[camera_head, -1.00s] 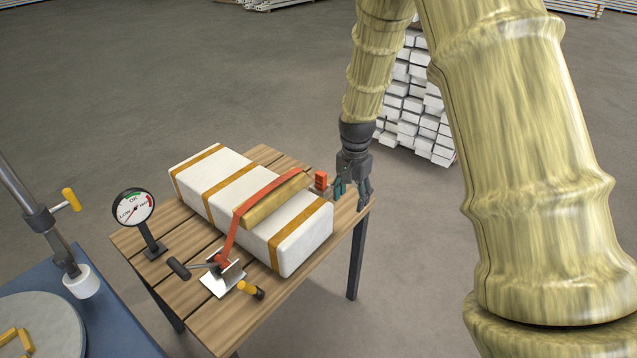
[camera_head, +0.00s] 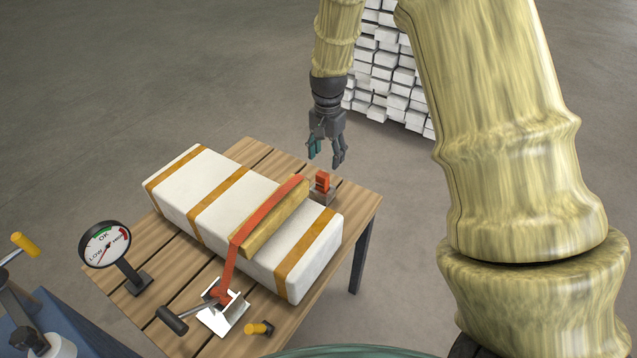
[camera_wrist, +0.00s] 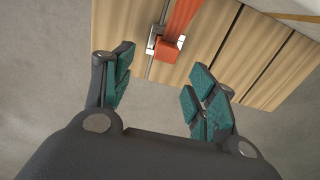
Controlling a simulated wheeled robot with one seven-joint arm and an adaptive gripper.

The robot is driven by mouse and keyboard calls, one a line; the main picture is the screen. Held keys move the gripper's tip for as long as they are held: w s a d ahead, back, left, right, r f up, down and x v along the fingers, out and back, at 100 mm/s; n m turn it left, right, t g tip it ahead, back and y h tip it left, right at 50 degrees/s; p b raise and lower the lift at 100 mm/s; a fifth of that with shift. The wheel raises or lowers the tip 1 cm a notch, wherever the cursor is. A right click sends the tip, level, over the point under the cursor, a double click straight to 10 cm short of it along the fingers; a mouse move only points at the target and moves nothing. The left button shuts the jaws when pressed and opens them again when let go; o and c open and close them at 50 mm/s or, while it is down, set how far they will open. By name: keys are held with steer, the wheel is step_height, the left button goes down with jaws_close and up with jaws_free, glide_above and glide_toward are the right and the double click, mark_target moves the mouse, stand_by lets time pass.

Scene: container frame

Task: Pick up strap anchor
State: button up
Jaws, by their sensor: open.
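The strap anchor, an orange block (camera_head: 322,181), stands on a small metal base at the far right end of the wooden table. In the wrist view the orange block (camera_wrist: 167,48) is at the end of an orange strap (camera_wrist: 181,17), near the table edge. My gripper (camera_head: 327,155) points down, open and empty, a little above and beyond the anchor in the head view. In the wrist view its teal-padded fingers (camera_wrist: 158,85) are spread apart, with the anchor ahead of the gap between them. I see no contact.
A long white package (camera_head: 230,215) with tan bands lies on the wooden table (camera_head: 135,305), a wooden bar (camera_head: 270,222) under the strap on top. A ratchet (camera_head: 222,312) and a gauge (camera_head: 104,245) stand at the near side. White stacked blocks (camera_head: 385,70) are behind.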

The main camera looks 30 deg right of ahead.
mark_target(323, 174)
step_height(323, 174, down, 5)
steer(key=shift+w, duration=0.1)
steer(key=shift+w+a+f+p, duration=0.1)
steer(key=shift+a+f+p, duration=0.1)
steer(key=shift+f, duration=0.75)
steer(key=shift+a+f+p, duration=0.1)
steer(key=shift+f+p, duration=0.05)
steer(key=shift+f, duration=0.75)
steer(key=shift+w+a+f+p, duration=0.1)
steer(key=shift+f+p, duration=0.1)
steer(key=shift+f, duration=0.75)
jaws_close()
